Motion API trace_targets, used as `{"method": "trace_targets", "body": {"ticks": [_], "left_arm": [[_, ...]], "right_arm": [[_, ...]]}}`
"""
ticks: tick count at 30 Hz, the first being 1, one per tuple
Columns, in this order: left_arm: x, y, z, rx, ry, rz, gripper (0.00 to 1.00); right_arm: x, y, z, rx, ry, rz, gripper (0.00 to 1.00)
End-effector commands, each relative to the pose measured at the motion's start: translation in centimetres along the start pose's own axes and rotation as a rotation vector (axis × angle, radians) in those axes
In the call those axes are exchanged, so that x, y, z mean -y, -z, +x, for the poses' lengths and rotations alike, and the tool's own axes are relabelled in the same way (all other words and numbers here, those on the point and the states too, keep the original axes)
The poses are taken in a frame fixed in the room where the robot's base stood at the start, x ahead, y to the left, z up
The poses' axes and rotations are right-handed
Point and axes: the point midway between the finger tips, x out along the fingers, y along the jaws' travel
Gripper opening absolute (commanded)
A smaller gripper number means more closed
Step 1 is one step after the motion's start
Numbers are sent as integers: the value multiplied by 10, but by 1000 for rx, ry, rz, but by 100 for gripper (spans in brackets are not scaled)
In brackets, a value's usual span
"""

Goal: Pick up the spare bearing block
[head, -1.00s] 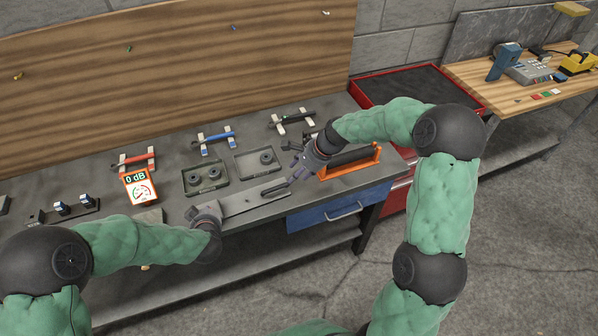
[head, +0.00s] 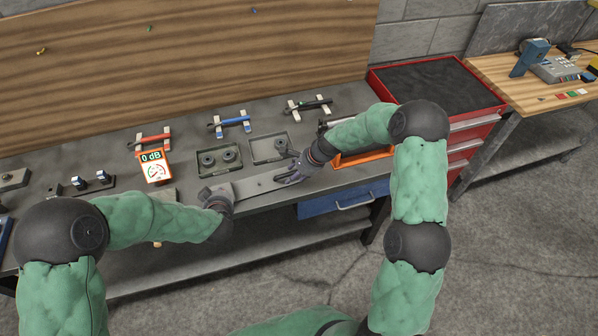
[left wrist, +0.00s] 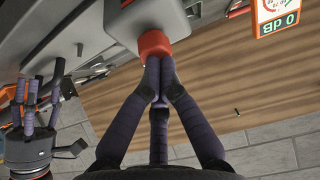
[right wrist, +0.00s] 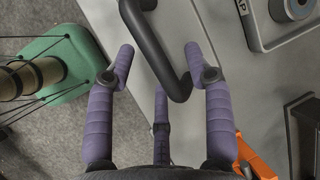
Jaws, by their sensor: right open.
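I cannot tell for certain which thing is the spare bearing block. Round ring-like parts (head: 208,160) sit in the left shallow tray (head: 236,165), and the tray (right wrist: 255,38) in the right wrist view also holds a grey ring part (right wrist: 292,8). My right gripper (right wrist: 158,62) is open, its fingers on either side of a dark bent handle (right wrist: 165,55); it also shows in the head view (head: 284,180) at the right end of a long grey plate (head: 255,186). My left gripper (left wrist: 159,66) has its fingertips together against a red knob (left wrist: 154,43) on a grey block (left wrist: 130,20).
Red, blue and dark tools (head: 236,121) lie on white rests along the back. A 0 dB gauge (head: 154,167) stands left of the trays. An orange frame (head: 365,157) is right of my right gripper. A red tool cabinet (head: 440,85) adjoins the bench.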

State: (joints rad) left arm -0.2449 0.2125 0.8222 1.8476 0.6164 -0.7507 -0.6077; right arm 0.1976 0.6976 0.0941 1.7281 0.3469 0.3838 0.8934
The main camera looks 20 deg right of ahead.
Motion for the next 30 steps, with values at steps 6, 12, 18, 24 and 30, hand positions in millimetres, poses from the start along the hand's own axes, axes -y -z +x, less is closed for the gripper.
{"method": "trace_targets", "body": {"ticks": [6,12,18,24,30], "left_arm": [[1,-16,1,31,1,1,0],[1,-16,1,31,1,2,0],[1,-16,1,30,1,1,0],[1,-7,-4,27,0,1,0],[0,0,-6,17,0,2,0]], "right_arm": [[0,0,1,0,1,0,53],[0,0,1,0,1,0,13],[-1,0,1,0,0,1,0],[-1,0,2,1,-2,1,0],[-2,0,3,1,-4,1,0]]}}
